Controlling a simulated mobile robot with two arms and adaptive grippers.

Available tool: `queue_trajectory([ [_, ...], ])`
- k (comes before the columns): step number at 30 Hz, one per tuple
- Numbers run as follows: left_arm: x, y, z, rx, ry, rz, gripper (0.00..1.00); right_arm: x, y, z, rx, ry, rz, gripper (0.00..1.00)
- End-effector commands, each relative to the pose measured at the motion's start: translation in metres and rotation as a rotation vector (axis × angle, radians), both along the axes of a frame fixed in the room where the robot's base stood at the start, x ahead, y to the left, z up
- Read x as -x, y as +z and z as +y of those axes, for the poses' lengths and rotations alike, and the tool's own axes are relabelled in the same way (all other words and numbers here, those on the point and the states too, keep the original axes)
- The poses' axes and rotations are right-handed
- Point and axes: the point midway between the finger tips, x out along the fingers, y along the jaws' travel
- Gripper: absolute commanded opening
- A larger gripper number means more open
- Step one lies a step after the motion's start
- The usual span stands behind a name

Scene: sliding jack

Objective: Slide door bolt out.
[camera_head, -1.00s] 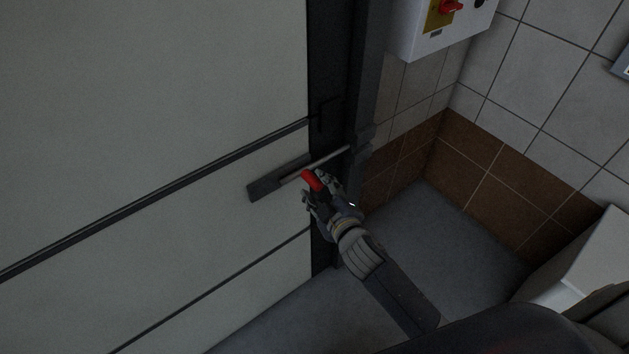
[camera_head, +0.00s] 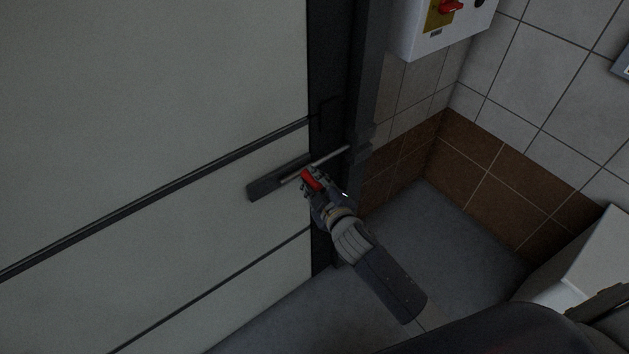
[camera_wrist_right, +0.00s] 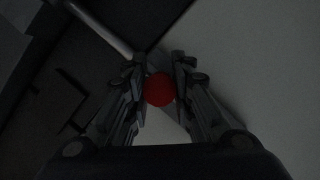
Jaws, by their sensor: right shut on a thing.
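The door bolt (camera_head: 331,156) is a thin metal rod on a dark plate (camera_head: 265,187) fixed to the pale door. Its right end reaches the bracket on the dark door frame. A red handle (camera_head: 310,180) stands out from the bolt. My right gripper (camera_head: 312,184) is shut on the red handle. In the right wrist view the round red end of the handle (camera_wrist_right: 159,89) sits between the two fingers, and the rod (camera_wrist_right: 103,29) runs off to the upper left. My left gripper does not show.
The pale door (camera_head: 150,90) with dark strips fills the left. The dark frame (camera_head: 364,110) stands right of it. A white switch box (camera_head: 440,35) hangs at the top. A white box (camera_head: 590,262) stands at the lower right. Bare floor (camera_head: 440,235) lies between.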

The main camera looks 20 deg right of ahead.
Motion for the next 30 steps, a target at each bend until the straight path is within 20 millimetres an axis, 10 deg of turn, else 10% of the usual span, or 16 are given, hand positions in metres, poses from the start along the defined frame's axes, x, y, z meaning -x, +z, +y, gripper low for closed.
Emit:
queue_trajectory([
  [22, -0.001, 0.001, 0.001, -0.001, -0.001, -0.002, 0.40, 0.020, -0.001, 0.054, -0.003, 0.004, 0.003, 0.00],
  [23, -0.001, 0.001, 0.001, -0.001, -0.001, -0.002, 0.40, 0.020, -0.001, 0.054, -0.003, 0.005, 0.003, 0.27],
  [25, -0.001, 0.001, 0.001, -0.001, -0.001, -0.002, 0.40, 0.020, -0.002, 0.054, -0.003, 0.005, 0.003, 0.42],
  [30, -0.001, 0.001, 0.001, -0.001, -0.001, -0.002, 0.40, 0.019, -0.001, 0.052, -0.002, 0.002, 0.002, 0.42],
])
